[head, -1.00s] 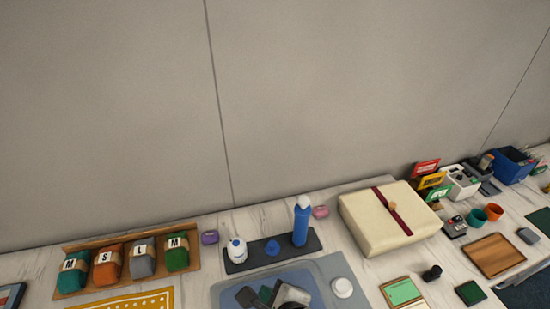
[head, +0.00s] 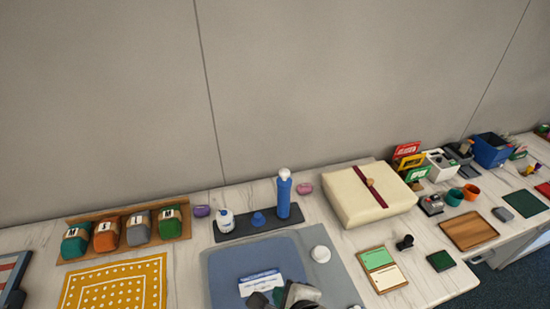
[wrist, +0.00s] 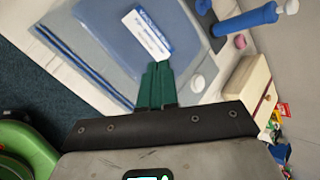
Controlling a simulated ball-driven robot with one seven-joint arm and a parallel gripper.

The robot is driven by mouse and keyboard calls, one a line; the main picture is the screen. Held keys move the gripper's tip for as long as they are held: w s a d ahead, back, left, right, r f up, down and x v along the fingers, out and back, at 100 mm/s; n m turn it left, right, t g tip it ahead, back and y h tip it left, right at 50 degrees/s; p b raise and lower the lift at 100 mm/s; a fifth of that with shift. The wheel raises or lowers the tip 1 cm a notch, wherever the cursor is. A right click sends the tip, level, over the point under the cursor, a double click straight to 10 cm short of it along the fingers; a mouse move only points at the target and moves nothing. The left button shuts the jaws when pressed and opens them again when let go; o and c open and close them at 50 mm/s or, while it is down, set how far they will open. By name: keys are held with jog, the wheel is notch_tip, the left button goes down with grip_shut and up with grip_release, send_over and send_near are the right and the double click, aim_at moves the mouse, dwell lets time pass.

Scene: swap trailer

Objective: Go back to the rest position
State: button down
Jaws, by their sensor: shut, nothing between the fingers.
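My gripper (wrist: 156,84) shows in the wrist view with its two dark green fingers together and nothing between them. It points over the blue-grey mat. In the head view my gripper (head: 268,299) is at the bottom edge, in front of a white card with blue print (head: 260,282). The card lies flat on the blue mat (head: 225,262) and also shows in the wrist view (wrist: 148,33), just beyond the fingertips. I cannot tell the exact height of the fingers above the mat.
A blue bottle (head: 284,196) and a white bottle (head: 226,221) stand on a dark strip behind the mat. A cream box (head: 360,200) is to the right. Wrapped bundles (head: 138,228) and a yellow dotted cloth (head: 115,288) are left. Open wall rises behind.

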jog(key=s+d+f+n+g+h+b, duration=0.1)
jog(key=s+d+f+n+g, duration=0.1)
jog(key=s+d+f+n, duration=0.3)
jog(key=s+d+f+n+g+h+b, duration=0.1)
jog(key=s+d+f+n, duration=0.4)
jog(key=d, duration=0.7)
jog(key=s+d+f+n+g+h+b, duration=0.1)
jog(key=s+d+f+n+g+b, duration=0.2)
jog(key=s+d+f+n, duration=0.2)
jog(key=s+d+n, duration=0.3)
jog(key=shift+d+n+g+h, duration=0.25)
jog(key=shift+n+g+h, duration=0.05)
jog(key=shift+n+h, duration=0.1)
